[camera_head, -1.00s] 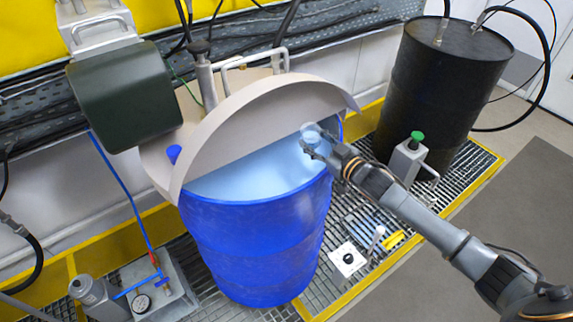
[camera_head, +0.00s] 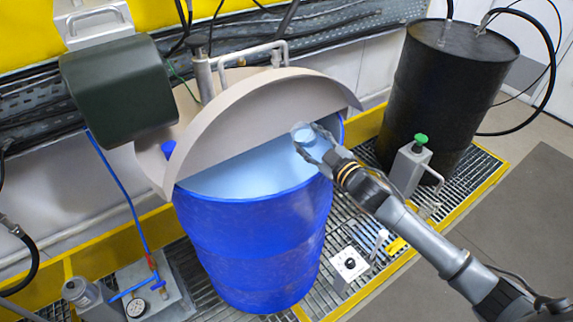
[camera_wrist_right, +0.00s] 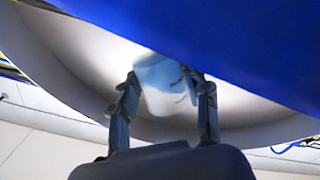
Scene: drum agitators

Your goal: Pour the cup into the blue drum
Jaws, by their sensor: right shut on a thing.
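The blue drum (camera_head: 255,240) stands on the grating with its front half open and light blue liquid (camera_head: 250,178) inside. A beige half-lid (camera_head: 255,110) covers its back part. My right gripper (camera_head: 312,144) is over the right part of the opening, shut on a small clear cup (camera_head: 299,130) with light blue contents. In the right wrist view the cup (camera_wrist_right: 164,92) sits between the two fingers of my right gripper (camera_wrist_right: 164,82), close to the drum's blue wall (camera_wrist_right: 230,35). The cup looks tilted; I cannot tell whether liquid is leaving it. My left gripper is out of view.
A dark green motor (camera_head: 118,92) overhangs the lid's left side. A white control box (camera_head: 349,264) sits on the grating beside the blue drum.

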